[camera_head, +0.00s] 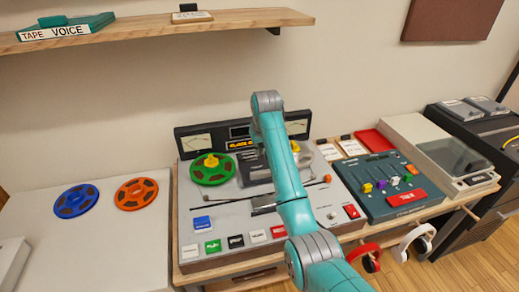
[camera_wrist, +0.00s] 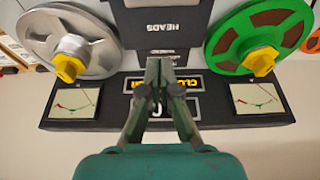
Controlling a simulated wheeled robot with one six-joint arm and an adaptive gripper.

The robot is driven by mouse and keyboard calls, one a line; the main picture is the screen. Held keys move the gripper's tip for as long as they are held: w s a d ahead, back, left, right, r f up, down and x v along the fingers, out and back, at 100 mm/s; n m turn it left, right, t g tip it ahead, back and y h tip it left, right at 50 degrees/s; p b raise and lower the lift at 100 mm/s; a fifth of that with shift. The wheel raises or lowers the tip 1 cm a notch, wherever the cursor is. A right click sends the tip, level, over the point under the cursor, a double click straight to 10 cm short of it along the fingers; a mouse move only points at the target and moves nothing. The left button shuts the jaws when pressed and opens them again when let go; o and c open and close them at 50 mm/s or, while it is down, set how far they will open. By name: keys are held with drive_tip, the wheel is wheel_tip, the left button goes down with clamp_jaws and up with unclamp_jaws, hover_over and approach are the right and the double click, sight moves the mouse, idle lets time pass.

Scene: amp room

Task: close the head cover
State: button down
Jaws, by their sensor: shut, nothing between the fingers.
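The head cover (camera_wrist: 153,28) is a dark panel marked HEADS, between two reels at the top middle of the wrist view. In the head view, my arm hides much of the area between the reels. I cannot tell the cover's exact angle. My gripper (camera_wrist: 160,66) is shut and empty. Its fingertips appear just below the HEADS lettering in the wrist view, in front of the deck's dark meter panel (camera_wrist: 105,112). I cannot tell whether they touch the cover. My gripper is hidden behind my arm in the head view.
A green reel (camera_head: 212,170) and a silver reel (camera_wrist: 65,40) flank the cover. A mixer (camera_head: 392,190) stands to the right. Blue (camera_head: 75,201) and orange (camera_head: 136,194) reels lie left. A shelf (camera_head: 150,32) hangs above.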

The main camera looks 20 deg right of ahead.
sight(257, 164)
drive_tip(key=x, duration=0.6)
drive_tip(key=shift+w+f, duration=0.1)
drive_tip(key=shift+f, duration=0.25)
drive_tip(key=shift+s+r, duration=0.1)
drive_tip(key=shift+s, duration=1.9)
